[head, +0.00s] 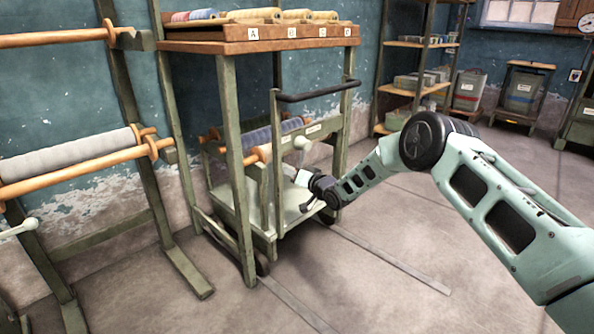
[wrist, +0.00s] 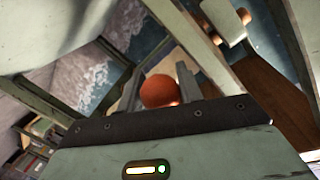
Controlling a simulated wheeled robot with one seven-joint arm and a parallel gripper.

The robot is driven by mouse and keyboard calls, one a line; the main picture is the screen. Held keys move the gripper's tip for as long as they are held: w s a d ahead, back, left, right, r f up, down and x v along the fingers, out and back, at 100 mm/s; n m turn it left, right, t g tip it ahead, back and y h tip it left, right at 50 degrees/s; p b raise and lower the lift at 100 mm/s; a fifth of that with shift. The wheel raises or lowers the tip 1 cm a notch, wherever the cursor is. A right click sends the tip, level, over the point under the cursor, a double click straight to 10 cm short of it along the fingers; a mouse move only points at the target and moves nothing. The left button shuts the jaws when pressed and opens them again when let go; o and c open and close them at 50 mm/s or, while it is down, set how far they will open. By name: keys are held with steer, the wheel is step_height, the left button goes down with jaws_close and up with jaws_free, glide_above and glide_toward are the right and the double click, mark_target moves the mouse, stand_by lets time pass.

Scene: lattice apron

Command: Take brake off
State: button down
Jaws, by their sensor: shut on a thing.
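A green wheeled cart (head: 289,212) with a black push bar (head: 317,93) stands under a wooden-topped rack. My gripper (head: 305,190) is low at the cart's near right side, and its fingers are too small to make out in the head view. In the wrist view my gripper (wrist: 160,82) has its two fingers on either side of an orange-red ball knob (wrist: 160,91), and is shut on it. The knob looks like the brake's handle. Its stem is hidden, and the head view does not clearly show the knob. A pale lever knob (head: 302,143) stands higher on the cart.
The wooden top (head: 262,42) carries lettered bins, and its green posts stand close around the cart. Floor rails (head: 390,258) run out toward the front right. A roller stand (head: 75,160) is at left. Shelves (head: 415,68) stand at the back.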

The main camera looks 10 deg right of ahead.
steer(key=shift+a, duration=0.1)
stand_by(0.4)
steer(key=c, duration=0.9)
jaws_free()
steer(key=shift+c, duration=0.2)
